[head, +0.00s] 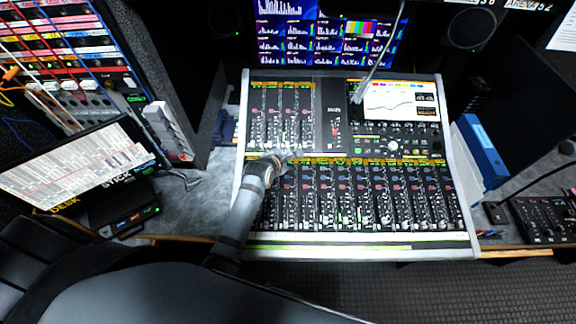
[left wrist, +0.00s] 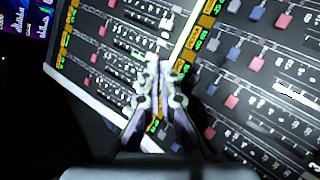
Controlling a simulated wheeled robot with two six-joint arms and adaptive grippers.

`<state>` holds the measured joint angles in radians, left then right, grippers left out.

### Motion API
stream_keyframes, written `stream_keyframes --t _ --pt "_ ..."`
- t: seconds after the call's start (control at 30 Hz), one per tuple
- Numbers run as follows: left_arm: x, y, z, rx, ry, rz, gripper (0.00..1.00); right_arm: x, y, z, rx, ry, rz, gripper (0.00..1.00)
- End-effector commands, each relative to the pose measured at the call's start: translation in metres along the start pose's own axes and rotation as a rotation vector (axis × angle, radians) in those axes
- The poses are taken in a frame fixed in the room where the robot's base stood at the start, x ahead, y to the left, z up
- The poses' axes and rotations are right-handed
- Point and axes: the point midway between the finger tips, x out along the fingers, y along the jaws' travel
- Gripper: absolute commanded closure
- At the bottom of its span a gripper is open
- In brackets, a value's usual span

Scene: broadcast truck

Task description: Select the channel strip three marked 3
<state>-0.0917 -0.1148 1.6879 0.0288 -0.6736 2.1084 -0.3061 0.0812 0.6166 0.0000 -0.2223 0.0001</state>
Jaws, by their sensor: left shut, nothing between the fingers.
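The mixing console (head: 455,160) stands in the middle of the head view, with an upper left bank of channel strips (head: 283,115) and a longer lower bank (head: 370,195). Strip numbers are too small to read, so I cannot tell which strip is marked 3. My left gripper (head: 274,165) is over the left part of the console, near the upper edge of the lower bank, and hides part of it. In the left wrist view my left gripper (left wrist: 162,72) has its fingers together and empty, in front of strips with yellow-green displays and red and blue-grey buttons. Contact cannot be judged.
A tilted screen (head: 80,165) and a patch rack (head: 60,50) are at the left. Monitors (head: 325,40) stand behind the console. A blue binder (head: 482,150) and a small control box (head: 545,220) are at the right. Space above the lower right strips is clear.

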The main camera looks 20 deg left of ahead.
Motion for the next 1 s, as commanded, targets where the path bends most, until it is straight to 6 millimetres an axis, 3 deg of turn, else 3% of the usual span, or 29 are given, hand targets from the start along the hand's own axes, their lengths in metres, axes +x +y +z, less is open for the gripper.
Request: stream_keyframes --t 0.27,0.47,0.77,1.0 --pt "0.005 -0.004 -0.004 0.002 0.001 0.0 1.0 0.009 -0.001 0.001 0.0 -0.001 0.0 0.6" --pt "0.02 -0.016 -0.016 0.002 0.001 -0.001 1.0 0.032 -0.003 -0.01 0.001 0.02 0.0 0.6" --pt "0.048 -0.037 -0.037 0.002 0.001 -0.001 1.0 0.078 -0.008 -0.002 0.002 0.015 -0.002 0.6" --pt "0.061 -0.045 -0.045 0.003 0.001 -0.001 1.0 0.086 -0.009 0.0 0.002 0.012 -0.003 0.6"
